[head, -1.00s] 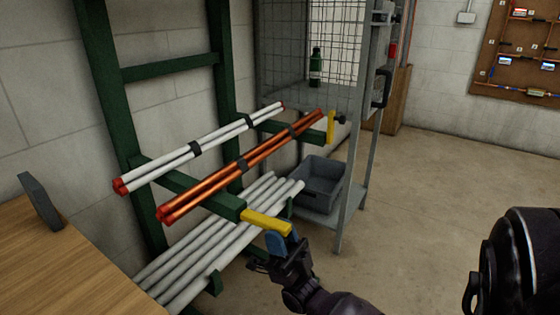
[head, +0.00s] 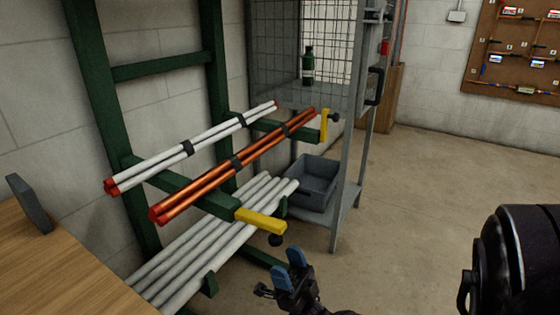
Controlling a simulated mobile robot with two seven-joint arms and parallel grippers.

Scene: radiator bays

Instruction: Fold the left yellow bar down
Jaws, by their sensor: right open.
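The left yellow bar (head: 261,221) lies about level at the front end of the green rack's lower left arm, running out in line with it. A dark round knob (head: 276,240) hangs under its outer end. The right yellow bar (head: 324,126) stands upright at the end of the other green arm, with a dark knob (head: 335,117) at its upper side. My right gripper (head: 289,268), with blue finger pads, is open and empty, below and apart from the left bar and its knob. My left gripper is not in view.
Copper pipes (head: 231,167) and white pipes (head: 202,144) rest strapped on the green arms. Grey-white pipes (head: 205,240) lie on a lower level. A grey crate (head: 313,183) sits in the metal cage stand. A wooden bench (head: 55,265) is at left.

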